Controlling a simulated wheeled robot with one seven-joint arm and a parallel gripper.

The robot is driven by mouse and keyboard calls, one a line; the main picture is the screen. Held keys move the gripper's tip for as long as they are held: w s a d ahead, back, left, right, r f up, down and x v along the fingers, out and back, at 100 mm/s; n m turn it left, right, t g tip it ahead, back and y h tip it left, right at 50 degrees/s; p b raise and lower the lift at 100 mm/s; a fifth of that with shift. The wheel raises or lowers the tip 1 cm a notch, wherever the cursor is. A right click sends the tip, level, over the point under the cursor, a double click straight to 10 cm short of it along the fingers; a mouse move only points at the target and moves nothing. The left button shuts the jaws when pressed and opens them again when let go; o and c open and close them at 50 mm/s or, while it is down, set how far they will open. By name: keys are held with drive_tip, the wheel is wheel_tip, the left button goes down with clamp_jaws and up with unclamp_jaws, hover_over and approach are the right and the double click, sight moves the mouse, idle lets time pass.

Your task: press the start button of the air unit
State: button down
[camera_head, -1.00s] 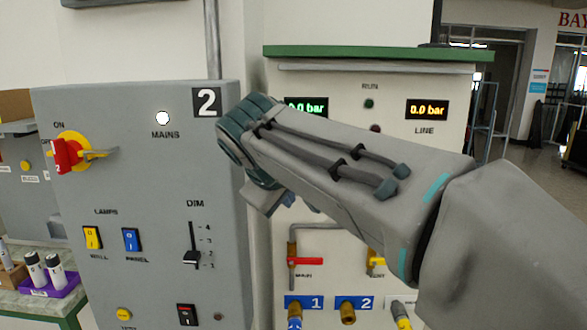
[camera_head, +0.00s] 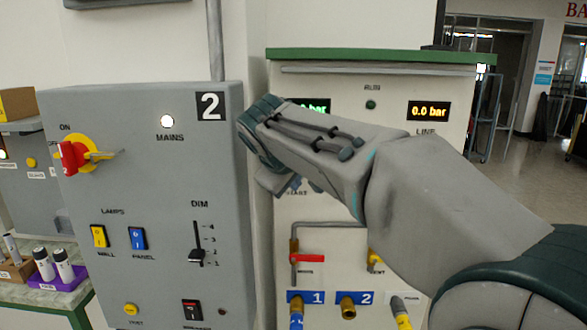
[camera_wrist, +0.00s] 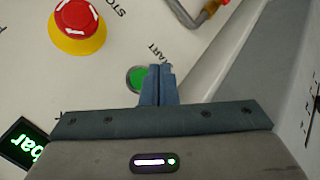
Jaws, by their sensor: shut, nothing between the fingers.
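The air unit (camera_head: 440,190) is a pale panel under a green top edge. Its line display (camera_head: 428,111) reads 0.0 bar, and its run lamp (camera_head: 371,104) looks dark green. The green start button (camera_wrist: 136,76) shows in the wrist view beside the START label, partly covered by my fingers. In the head view my arm hides the button. My gripper (camera_wrist: 158,70) is shut and empty, its fingertips over the right edge of the button. I cannot tell whether they touch it. A red stop button (camera_wrist: 76,20) on a yellow base sits up and left of my fingers.
A grey switch cabinet (camera_head: 160,215) marked 2 stands close on the left and juts forward beside my gripper. Below my arm are a red valve handle (camera_head: 306,258), a yellow vent valve (camera_head: 374,258) and hose couplings. Open floor (camera_head: 525,170) lies at the right.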

drive_tip(key=shift+w+p, duration=0.3)
drive_tip(key=shift+w, duration=0.8)
drive_tip(key=shift+w, duration=0.15)
idle(1.2)
drive_tip(key=shift+w, duration=0.3)
drive_tip(key=shift+w+d+p, duration=0.1)
drive_tip(key=shift+w+p, duration=0.25)
idle(0.6)
drive_tip(key=shift+s, duration=0.15)
drive_tip(key=shift+s+b, duration=0.4)
drive_tip(key=shift+s, duration=0.25)
